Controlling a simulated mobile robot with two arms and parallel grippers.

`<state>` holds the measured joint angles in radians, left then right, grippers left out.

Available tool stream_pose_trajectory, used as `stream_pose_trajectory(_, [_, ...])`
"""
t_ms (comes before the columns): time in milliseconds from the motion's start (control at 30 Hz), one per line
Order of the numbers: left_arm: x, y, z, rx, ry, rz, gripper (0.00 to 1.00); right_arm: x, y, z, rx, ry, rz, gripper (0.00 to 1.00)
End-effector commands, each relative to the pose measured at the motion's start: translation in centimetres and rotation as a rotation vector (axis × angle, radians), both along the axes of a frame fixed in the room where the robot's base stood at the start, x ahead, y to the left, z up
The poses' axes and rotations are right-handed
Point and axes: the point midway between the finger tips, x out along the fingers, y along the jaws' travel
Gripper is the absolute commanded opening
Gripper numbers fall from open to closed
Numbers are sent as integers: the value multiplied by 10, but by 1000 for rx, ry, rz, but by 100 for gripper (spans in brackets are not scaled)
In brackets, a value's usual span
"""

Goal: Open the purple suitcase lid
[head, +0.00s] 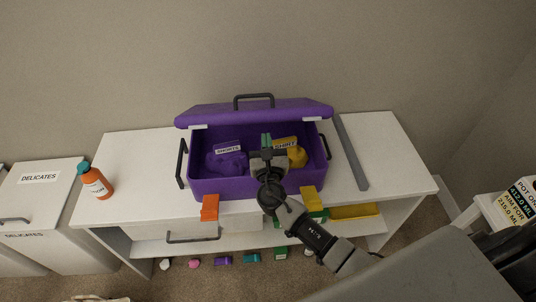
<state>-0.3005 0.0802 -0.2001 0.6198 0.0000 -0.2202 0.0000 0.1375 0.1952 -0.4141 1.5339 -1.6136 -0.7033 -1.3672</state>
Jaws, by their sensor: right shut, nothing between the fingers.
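The purple suitcase (220,186) sits on the white table against the wall. Its lid (290,110) is raised and leans back at the rear, with a black handle on its top edge. Inside lie a purple bundle (228,163) by a label and a yellow bundle (298,156) by another label. My right gripper (266,141) is over the inside of the suitcase, shut and empty, apart from the lid. My right arm hides part of the suitcase's front. My left gripper is not in view.
An orange bottle (95,183) stands on the table's left end. A grey bar (350,153) lies right of the suitcase. White "DELICATES" bins (42,220) stand at left. Several small coloured items lie on the floor in front.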

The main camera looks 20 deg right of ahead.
Motion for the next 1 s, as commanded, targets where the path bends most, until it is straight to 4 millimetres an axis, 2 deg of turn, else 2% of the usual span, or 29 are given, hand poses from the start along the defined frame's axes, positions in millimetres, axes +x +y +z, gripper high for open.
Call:
stream_pose_trajectory(33, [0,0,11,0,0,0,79,4,-1,14,2,-2,0,0])
stream_pose_trajectory(200, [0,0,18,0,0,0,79,13,-3,24,1,0,1,0])
stream_pose_trajectory(767, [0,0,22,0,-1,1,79,17,-5,31,2,-2,0,0])
stream_pose_trajectory(1000, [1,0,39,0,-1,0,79,34,-10,61,2,-5,0,0])
